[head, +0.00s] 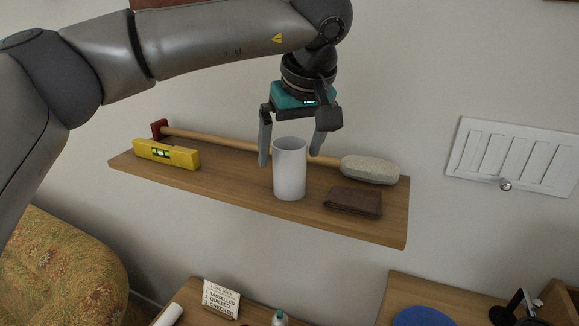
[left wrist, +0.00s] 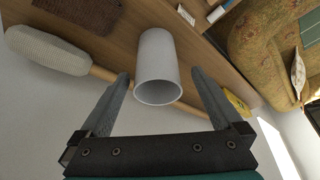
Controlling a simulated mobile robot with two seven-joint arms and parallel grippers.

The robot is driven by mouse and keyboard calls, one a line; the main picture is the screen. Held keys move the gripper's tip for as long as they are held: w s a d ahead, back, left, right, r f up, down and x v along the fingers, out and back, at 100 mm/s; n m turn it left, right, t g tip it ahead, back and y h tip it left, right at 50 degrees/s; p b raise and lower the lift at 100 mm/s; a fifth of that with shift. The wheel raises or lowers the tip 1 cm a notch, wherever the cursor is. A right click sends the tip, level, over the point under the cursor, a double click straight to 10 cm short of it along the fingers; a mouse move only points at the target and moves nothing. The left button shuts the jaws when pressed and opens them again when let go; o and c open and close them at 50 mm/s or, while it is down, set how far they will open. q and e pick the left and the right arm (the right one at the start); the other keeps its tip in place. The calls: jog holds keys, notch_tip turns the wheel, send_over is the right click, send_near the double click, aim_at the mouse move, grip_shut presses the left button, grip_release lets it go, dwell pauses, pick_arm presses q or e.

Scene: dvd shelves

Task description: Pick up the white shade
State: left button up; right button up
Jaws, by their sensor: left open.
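The white shade (head: 289,170) is a plain white cylinder standing upright on the wooden wall shelf (head: 245,193). My left gripper (head: 290,160) hangs above and behind it, with its fingers pointing down, spread open on either side of the shade's upper part. In the left wrist view the shade (left wrist: 158,68) lies beyond and between the fingertips of the left gripper (left wrist: 162,80), with its open rim facing the camera. Nothing is held. My right gripper is in neither view.
On the shelf, a yellow spirit level (head: 166,154) lies at the left. A long wooden-handled tool with a pale head (head: 370,169) lies behind the shade. A brown wallet (head: 353,202) lies close to its right. A white switch panel (head: 512,160) is on the wall.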

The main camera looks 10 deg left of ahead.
aim_at(290, 164)
pick_arm(q)
jog(key=x, duration=0.4)
jog(key=shift+w+d+f, duration=0.1)
jog(key=shift+d, duration=0.05)
jog(key=shift+c, duration=0.4)
jog(key=c, duration=1.4)
